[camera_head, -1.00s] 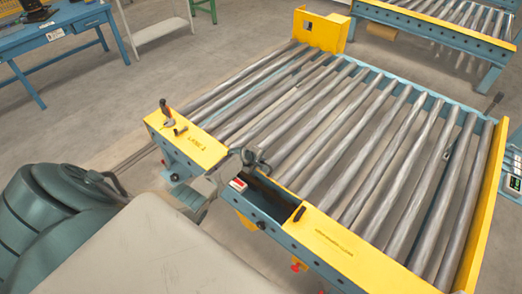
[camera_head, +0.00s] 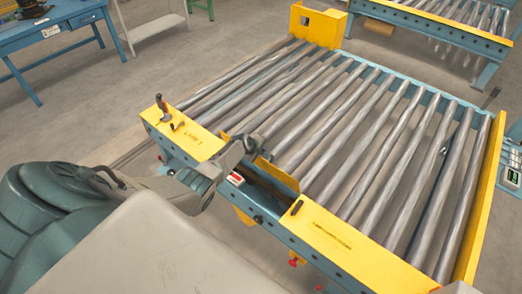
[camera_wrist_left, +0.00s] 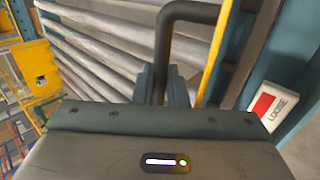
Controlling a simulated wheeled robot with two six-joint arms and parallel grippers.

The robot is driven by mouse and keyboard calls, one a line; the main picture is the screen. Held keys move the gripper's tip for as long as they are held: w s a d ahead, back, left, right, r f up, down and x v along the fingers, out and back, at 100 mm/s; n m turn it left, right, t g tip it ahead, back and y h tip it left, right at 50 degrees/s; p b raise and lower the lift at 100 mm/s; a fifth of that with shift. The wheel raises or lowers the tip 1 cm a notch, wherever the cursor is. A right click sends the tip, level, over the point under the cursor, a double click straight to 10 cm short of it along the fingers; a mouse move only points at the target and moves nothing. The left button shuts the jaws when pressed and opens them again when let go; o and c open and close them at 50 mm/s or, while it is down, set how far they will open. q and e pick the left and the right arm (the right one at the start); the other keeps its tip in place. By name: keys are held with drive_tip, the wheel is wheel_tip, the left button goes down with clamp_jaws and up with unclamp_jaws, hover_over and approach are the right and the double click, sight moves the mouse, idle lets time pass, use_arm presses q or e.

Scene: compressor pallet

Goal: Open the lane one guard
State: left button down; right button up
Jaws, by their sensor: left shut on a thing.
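The lane one guard is a yellow flap (camera_head: 279,175) at the conveyor's near edge, between two yellow cover plates. It stands tilted up beside a dark opening. My left gripper (camera_head: 246,145) is at the flap's left end. In the left wrist view my left gripper (camera_wrist_left: 165,88) is shut on a black bent bar handle (camera_wrist_left: 190,9). A yellow edge (camera_wrist_left: 214,55) runs just right of the handle there. The left cover plate (camera_head: 199,143) carries the lettering LANE 1. My right gripper is not in view.
Steel rollers (camera_head: 330,130) fill the conveyor. A black-handled lever (camera_head: 162,106) stands on the left plate. A blue desk (camera_head: 60,38) is far left.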

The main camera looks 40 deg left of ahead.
use_arm(q)
drive_tip(key=c, duration=1.5)
unclamp_jaws()
drive_tip(key=shift+w+d+r, duration=0.2)
drive_tip(key=shift+w+r, duration=0.4)
drive_tip(key=shift+c, duration=0.2)
drive_tip(key=shift+f, duration=0.1)
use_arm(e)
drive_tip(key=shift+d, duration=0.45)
use_arm(q)
drive_tip(key=shift+s, duration=0.1)
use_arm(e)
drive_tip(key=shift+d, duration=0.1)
